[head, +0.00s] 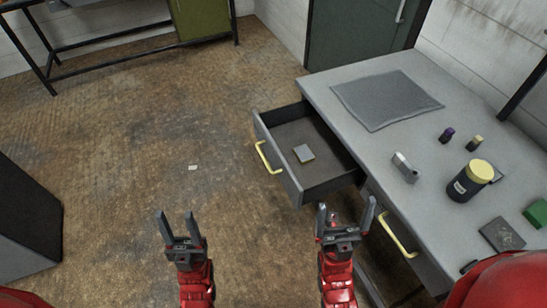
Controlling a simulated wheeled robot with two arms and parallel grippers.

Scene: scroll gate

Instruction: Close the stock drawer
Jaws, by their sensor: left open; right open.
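The stock drawer (292,183) is pulled out of the left part of the grey workbench. My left gripper (179,224) is open and empty above the floor, left of and nearer than the drawer. My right gripper (346,216) is open and empty, just nearer than the drawer's near side, apart from the handle. The drawer's far inner end is hidden under the bench top.
The workbench top (370,150) holds a grey mat (386,99), a dark jar with a yellow lid (470,180), small bottles (447,135), a metal block (405,167) and a green box (536,214). A second drawer handle (398,234) is at right. The floor left of the drawer is mostly clear.

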